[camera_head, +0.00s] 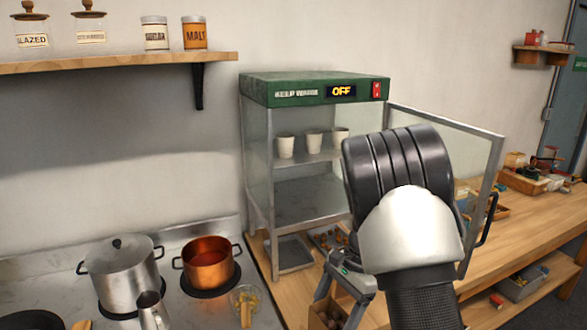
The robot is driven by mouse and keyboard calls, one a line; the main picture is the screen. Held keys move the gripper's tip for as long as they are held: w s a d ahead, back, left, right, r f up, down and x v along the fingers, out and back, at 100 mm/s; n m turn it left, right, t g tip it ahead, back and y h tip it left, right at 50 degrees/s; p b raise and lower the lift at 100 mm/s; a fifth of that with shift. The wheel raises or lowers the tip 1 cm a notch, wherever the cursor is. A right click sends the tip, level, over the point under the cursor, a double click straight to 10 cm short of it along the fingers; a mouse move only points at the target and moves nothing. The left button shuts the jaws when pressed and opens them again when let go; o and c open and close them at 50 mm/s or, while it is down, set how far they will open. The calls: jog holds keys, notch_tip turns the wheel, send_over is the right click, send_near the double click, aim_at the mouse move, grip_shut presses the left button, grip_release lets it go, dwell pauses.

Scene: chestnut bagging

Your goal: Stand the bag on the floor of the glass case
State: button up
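The glass case (258,170) has a green top with an OFF display and stands at the middle. Its glass door (478,150) is swung open to the right. Its bare metal floor lies below a shelf with white cups. A brown open-topped bag (317,316) shows at the bottom, in front of the case, partly cut off by the frame edge. My gripper (338,303) points down at it, its fingers apart at either side of the bag's top. Whether they press on it, and whether the bag rests on the counter, I cannot tell. My arm hides the door's left part.
White cups (313,141) stand on the case's shelf. A metal tray (291,254) and chestnuts lie under the case. A steel pot (122,270) and copper pot (208,266) stand on the stove at left. The wooden counter (520,235) runs right, with boxes towards its back.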

jog(key=s+d+n+g+h, duration=0.2)
jog(key=s+d+n+h, duration=0.1)
jog(key=n, duration=0.8)
jog(key=shift+s+d+r+n+h, duration=0.2)
jog(key=shift+s+d+n+h, duration=0.25)
jog(key=shift+d, duration=0.7)
